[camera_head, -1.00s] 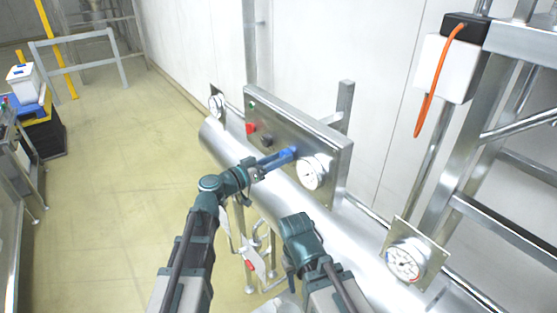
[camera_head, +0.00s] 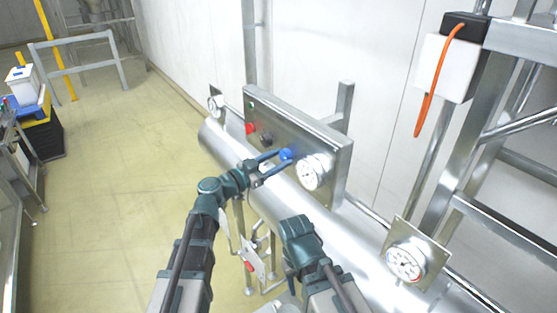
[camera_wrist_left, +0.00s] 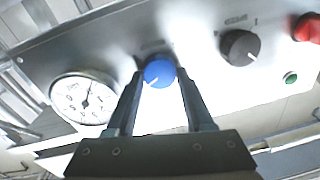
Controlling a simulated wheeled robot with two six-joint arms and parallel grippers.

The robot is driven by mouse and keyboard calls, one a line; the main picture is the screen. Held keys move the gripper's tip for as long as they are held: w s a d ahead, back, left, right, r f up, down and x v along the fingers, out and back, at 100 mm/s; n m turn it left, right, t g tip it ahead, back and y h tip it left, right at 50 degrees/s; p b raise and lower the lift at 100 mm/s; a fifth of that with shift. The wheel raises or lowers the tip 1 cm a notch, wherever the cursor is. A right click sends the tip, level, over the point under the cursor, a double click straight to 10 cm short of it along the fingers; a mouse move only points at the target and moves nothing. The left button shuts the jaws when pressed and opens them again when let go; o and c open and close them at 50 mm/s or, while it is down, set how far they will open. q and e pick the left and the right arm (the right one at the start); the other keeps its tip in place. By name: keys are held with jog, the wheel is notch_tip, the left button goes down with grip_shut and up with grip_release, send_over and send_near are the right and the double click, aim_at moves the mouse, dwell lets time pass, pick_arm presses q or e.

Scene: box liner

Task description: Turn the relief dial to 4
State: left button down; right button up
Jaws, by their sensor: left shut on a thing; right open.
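The relief dial is the blue knob (camera_head: 287,154) on the steel control panel (camera_head: 320,145).
A white gauge (camera_head: 313,171) sits beside the dial. A dark knob (camera_wrist_left: 240,47), a red button (camera_wrist_left: 307,27) and a green button (camera_wrist_left: 291,77) share the panel. The round steel tank (camera_head: 235,150) runs below it. Another gauge (camera_head: 405,262) stands at lower right. The left floor is open.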

pick_arm(q)
jog(key=shift+f, duration=0.1)
jog(key=shift+c, duration=1.4)
grip_release()
jog(key=v, duration=1.4)
jog(key=shift+d, duration=0.1)
